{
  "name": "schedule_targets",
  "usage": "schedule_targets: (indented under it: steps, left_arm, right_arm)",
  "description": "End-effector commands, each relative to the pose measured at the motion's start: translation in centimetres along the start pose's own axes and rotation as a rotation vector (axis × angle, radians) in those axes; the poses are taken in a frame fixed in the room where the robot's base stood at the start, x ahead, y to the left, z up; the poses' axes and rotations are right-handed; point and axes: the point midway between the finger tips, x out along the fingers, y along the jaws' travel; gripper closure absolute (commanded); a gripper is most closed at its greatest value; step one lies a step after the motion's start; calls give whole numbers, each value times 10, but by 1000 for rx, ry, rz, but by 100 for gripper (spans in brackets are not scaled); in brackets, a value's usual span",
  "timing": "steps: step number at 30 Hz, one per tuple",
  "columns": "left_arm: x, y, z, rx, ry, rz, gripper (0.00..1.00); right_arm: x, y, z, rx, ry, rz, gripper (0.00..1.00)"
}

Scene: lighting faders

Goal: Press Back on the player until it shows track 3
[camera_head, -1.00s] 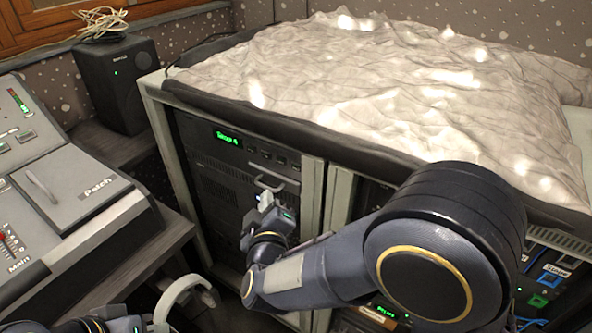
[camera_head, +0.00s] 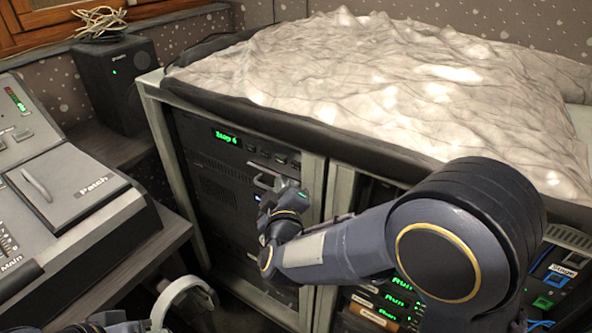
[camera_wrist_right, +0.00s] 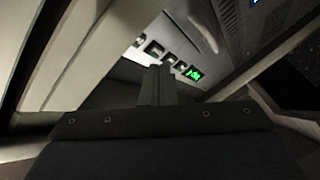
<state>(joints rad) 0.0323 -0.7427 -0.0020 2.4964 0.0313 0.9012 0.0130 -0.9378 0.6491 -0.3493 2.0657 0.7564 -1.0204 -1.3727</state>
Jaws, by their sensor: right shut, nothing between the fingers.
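The player is the dark rack unit with a small green display (camera_head: 226,137) at the top left of the rack. The display seems to read Stop with a digit like 6, but it is blurred. A row of small buttons (camera_head: 270,154) runs right of it; their labels are too small to read. My right gripper (camera_head: 264,198) is shut and empty, in front of the rack below the buttons. In the right wrist view its shut fingers (camera_wrist_right: 158,85) point toward the button row (camera_wrist_right: 160,56) and green display (camera_wrist_right: 192,73); contact cannot be told. My left gripper (camera_head: 125,326) is mostly cut off.
A pale handle (camera_head: 264,181) sits close to my right gripper on the rack front. A crumpled cloth (camera_head: 400,75) covers the rack top. A mixing desk (camera_head: 75,185) stands at the left, with a black speaker (camera_head: 118,85) behind it. Headphones (camera_head: 178,292) hang low between.

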Motion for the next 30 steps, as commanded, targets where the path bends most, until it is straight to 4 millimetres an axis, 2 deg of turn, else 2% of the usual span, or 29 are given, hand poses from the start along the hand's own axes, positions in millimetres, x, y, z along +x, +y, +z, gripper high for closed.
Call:
schedule_targets:
  steps: [3,9,30]
  left_arm:
    - [1,0,0,0,0,0,100]
    - [1,0,0,0,0,0,100]
    - [1,0,0,0,0,0,100]
  right_arm:
    - [11,6,6,0,-1,2,100]
    - [21,12,11,0,0,1,100]
    - [22,12,12,0,0,0,100]
